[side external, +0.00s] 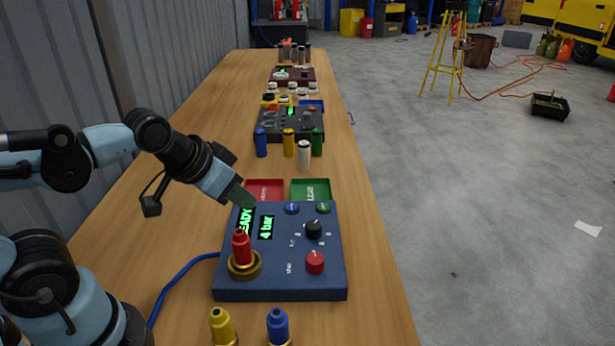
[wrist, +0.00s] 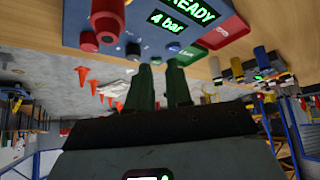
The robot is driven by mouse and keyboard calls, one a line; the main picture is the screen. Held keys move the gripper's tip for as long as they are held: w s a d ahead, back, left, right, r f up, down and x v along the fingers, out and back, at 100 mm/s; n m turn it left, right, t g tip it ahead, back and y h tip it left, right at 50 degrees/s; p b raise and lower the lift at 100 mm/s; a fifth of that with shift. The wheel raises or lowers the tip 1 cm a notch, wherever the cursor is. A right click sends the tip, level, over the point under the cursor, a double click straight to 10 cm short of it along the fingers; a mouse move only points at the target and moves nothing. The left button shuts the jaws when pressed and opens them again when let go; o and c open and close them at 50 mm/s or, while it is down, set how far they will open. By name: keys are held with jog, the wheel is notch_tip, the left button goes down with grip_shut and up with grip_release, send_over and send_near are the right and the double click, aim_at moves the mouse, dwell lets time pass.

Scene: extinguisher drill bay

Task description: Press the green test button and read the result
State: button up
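The blue test panel (side external: 280,287) lies on the bench, its lit displays reading "READY" (side external: 246,221) and "4 bar" (side external: 266,227). They also show in the wrist view. A small round button that looks green (side external: 323,208) sits at the panel's far right corner, beside a blue button (side external: 292,208). A red canister (side external: 241,246) stands upright in a brass ring on the panel. My gripper (side external: 246,203) is above the panel's far left part, left of both buttons. In the wrist view its two fingers (wrist: 162,70) are apart with nothing between them.
A black knob (side external: 314,229) and a red knob (side external: 316,262) rise from the panel. A red tray (side external: 265,189) and a green tray (side external: 311,190) lie behind it. Yellow (side external: 221,327) and blue (side external: 278,326) canisters stand in front. A blue cable (side external: 178,279) runs left.

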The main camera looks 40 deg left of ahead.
grip_shut()
dwell(1.3)
